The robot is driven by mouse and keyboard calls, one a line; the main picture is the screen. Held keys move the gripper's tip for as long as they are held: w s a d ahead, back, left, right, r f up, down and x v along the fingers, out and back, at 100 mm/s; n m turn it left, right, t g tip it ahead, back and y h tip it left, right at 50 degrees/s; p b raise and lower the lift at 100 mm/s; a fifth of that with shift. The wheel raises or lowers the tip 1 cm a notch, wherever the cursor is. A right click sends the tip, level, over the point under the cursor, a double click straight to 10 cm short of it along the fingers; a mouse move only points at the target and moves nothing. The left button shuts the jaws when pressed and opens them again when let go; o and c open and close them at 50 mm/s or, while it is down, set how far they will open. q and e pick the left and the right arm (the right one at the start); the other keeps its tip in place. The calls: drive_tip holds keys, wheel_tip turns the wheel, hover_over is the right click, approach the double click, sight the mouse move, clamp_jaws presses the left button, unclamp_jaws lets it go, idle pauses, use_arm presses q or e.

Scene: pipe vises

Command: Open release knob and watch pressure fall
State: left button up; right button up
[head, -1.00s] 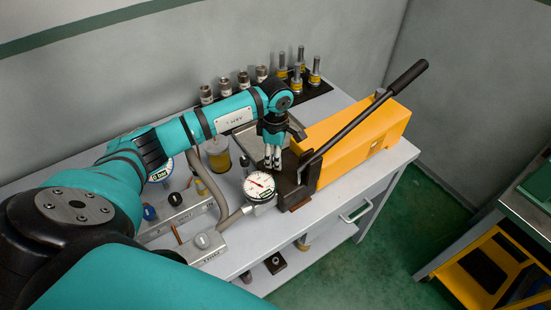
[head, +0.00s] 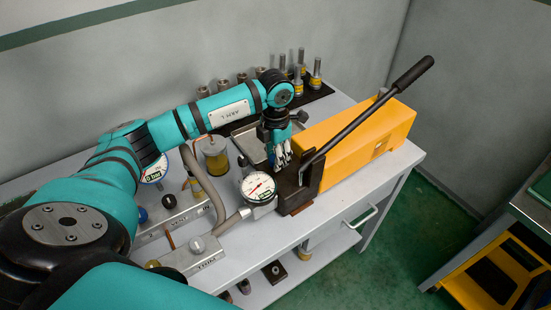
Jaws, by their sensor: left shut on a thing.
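A yellow hand pump (head: 362,137) with a black front block (head: 300,184) and a long black lever (head: 375,113) stands at the right of the workbench. My left gripper (head: 282,160) points down at the left side of the black block, its fingers shut. The release knob is hidden by the fingers, which are closed on it at the block. A round white pressure gauge (head: 258,187) sits just left of the block, on a hose fitting. Its red needle is visible, but the reading is too small to tell. My right gripper is out of view.
Several metal fittings (head: 298,78) stand on a black mat at the back. A jar (head: 216,158), a second gauge (head: 153,169) and a grey hose (head: 207,185) lie left of the pump. A yellow stand (head: 490,272) is at the lower right.

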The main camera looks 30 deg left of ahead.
use_arm(q)
drive_tip(key=shift+n, duration=0.8)
drive_tip(key=shift+r, duration=0.1)
drive_tip(key=o, duration=1.1)
drive_tip(key=shift+o, duration=0.2)
wheel_tip(320, 180, up, 12)
